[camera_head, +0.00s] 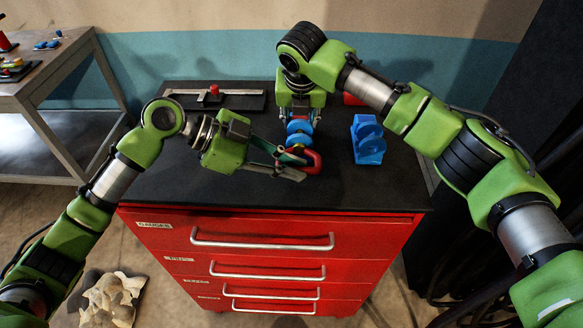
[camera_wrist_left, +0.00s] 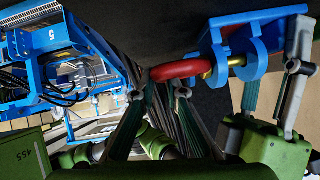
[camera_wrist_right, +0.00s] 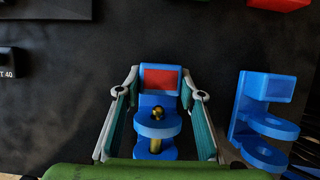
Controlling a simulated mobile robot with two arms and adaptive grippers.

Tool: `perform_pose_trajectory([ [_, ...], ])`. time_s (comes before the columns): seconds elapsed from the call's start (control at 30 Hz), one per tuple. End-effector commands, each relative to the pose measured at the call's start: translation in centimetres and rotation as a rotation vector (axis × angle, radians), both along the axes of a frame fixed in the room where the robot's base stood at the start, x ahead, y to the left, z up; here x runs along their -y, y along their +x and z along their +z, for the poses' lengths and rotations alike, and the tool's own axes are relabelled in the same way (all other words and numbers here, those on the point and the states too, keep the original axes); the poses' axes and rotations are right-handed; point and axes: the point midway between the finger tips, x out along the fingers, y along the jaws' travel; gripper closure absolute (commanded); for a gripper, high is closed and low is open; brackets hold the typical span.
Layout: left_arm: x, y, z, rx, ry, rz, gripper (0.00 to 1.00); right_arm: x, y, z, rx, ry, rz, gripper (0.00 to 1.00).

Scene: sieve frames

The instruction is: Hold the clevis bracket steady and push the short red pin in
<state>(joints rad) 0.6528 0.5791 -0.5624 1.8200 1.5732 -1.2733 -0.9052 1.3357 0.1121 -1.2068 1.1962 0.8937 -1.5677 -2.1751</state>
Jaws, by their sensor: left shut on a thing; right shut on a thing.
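The blue clevis bracket (camera_head: 299,132), with a red patch that shows in the right wrist view (camera_wrist_right: 160,79), is between the fingers of my right gripper (camera_wrist_right: 160,94), which is shut on it. The red pin (camera_head: 312,161) has a curved red handle and a brass shank. My left gripper (camera_head: 294,168) is shut on its handle, in front of the bracket. In the left wrist view the brass shank (camera_wrist_left: 236,61) passes through the nearer lug and shows between the two lugs. Whether it enters the farther lug I cannot tell.
A second blue bracket (camera_head: 368,139) stands to the right on the black cabinet top (camera_head: 210,185). A dark plate with a grey bar and red knob (camera_head: 214,90) lies at the back left. A red block (camera_head: 354,99) is behind the right arm. The front left top is clear.

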Motion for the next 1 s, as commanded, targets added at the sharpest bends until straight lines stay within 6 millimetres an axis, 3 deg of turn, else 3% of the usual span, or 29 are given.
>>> perform_pose_trajectory([
  [0.4, 0.0, 0.5, 0.1, 0.004, -0.001, 0.002, 1.00, -0.1, 0.0, 0.1, 0.000, 0.001, 0.001, 1.00],
  [0.43, 0.0, 0.5, 0.1, 0.004, -0.001, 0.002, 0.85, -0.1, 0.0, 0.1, 0.000, 0.001, 0.001, 1.00],
  [0.5, 0.0, 0.5, 0.1, 0.004, -0.001, 0.002, 0.68, -0.1, 0.0, 0.1, 0.000, 0.001, 0.001, 1.00],
  [0.87, -0.2, 0.3, 0.0, -0.001, 0.002, 0.001, 0.68, -0.1, 0.0, 0.0, 0.000, 0.001, 0.001, 1.00],
  [1.0, -1.3, 0.3, 0.7, 0.001, 0.003, 0.001, 0.68, -0.1, 0.0, 0.0, 0.000, 0.001, 0.001, 1.00],
])
